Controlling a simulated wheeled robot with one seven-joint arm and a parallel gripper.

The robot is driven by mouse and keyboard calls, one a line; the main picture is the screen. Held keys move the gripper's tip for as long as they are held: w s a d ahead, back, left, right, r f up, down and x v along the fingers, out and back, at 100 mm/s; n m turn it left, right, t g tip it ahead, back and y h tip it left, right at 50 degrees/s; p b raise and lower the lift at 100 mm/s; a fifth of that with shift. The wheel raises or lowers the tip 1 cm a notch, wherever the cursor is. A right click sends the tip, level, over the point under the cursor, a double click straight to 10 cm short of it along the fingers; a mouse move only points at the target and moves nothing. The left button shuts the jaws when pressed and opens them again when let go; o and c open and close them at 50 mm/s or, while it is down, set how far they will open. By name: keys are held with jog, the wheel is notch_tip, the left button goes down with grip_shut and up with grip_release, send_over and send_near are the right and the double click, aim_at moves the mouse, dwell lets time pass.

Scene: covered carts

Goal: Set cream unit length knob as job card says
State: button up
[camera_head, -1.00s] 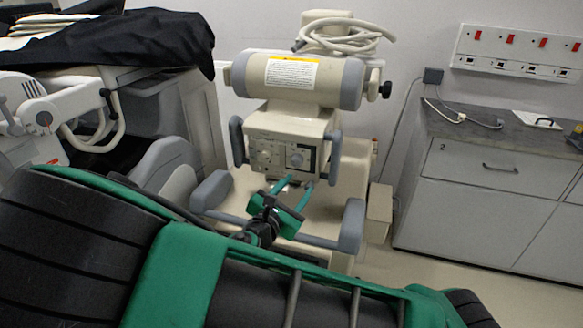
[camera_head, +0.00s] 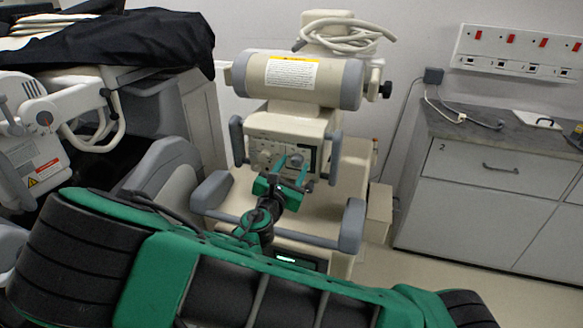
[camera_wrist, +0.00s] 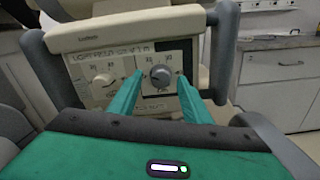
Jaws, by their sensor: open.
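The cream unit (camera_head: 262,132) stands in the middle of the head view, its control panel facing me. In the wrist view the panel (camera_wrist: 125,68) carries a dark knob (camera_wrist: 160,76) on the right and a pale knob (camera_wrist: 104,82) on the left. Printing around them is too blurred to read surely, so I cannot tell which is the length knob. My gripper (camera_wrist: 155,92) is open, its two green fingers reaching toward the panel on either side of the dark knob in the picture. Contact cannot be told. The gripper also shows in the head view (camera_head: 288,170). No job card is recognisable.
Grey handles (camera_head: 237,140) flank the panel, and a grey rail (camera_head: 352,226) lies lower in front. A grey cabinet (camera_head: 480,185) stands right. Another machine (camera_head: 30,140) and a black cover (camera_head: 150,40) are at left.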

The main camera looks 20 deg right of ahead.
jog(key=shift+w+d, duration=0.2)
jog(key=shift+w, duration=0.05)
jog(key=c, duration=1)
jog(key=shift+c, duration=0.2)
jog(key=shift+m, duration=2.9)
jog(key=o, duration=1)
